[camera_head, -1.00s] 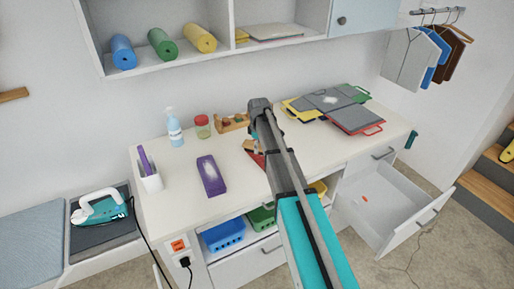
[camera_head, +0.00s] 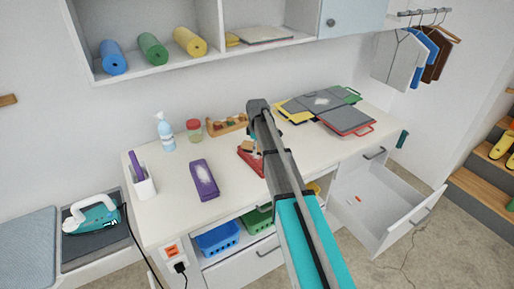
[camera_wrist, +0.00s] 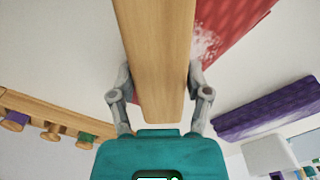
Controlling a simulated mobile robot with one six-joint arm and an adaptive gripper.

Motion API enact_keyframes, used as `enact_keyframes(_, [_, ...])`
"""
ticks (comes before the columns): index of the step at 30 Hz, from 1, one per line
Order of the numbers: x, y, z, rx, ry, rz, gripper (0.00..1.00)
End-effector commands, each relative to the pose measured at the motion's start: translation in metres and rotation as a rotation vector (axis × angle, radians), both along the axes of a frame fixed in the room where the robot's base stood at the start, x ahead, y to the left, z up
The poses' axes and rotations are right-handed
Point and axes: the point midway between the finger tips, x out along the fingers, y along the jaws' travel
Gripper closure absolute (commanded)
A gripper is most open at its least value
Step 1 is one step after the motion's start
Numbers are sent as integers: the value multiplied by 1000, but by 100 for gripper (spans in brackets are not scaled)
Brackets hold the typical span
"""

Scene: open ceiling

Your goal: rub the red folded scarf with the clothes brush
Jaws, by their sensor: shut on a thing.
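The red folded scarf (camera_head: 250,162) lies on the white worktop, partly hidden behind my arm in the head view. In the wrist view the scarf (camera_wrist: 232,22) is at the upper right, with a whitish patch on it. My gripper (camera_wrist: 160,98) is shut on the clothes brush (camera_wrist: 158,55), whose wooden body runs up the picture between the fingers. In the head view a bit of the brush (camera_head: 256,144) shows above the scarf. I cannot tell whether the bristles touch the cloth.
A purple folded cloth (camera_head: 204,180) with a white patch lies left of the scarf. A wooden spool rack (camera_head: 227,124), a red-lidded jar (camera_head: 193,130) and a spray bottle (camera_head: 165,132) stand behind. A drawer (camera_head: 378,206) stands open.

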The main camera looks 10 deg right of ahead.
Motion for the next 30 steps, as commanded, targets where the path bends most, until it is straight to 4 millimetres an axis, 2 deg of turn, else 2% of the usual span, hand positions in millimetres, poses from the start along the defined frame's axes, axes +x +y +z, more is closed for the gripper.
enact_keyframes(8, [-2,2,0,1,3,0,75])
enact_keyframes(30, [-16,37,2,1,2,0,75])
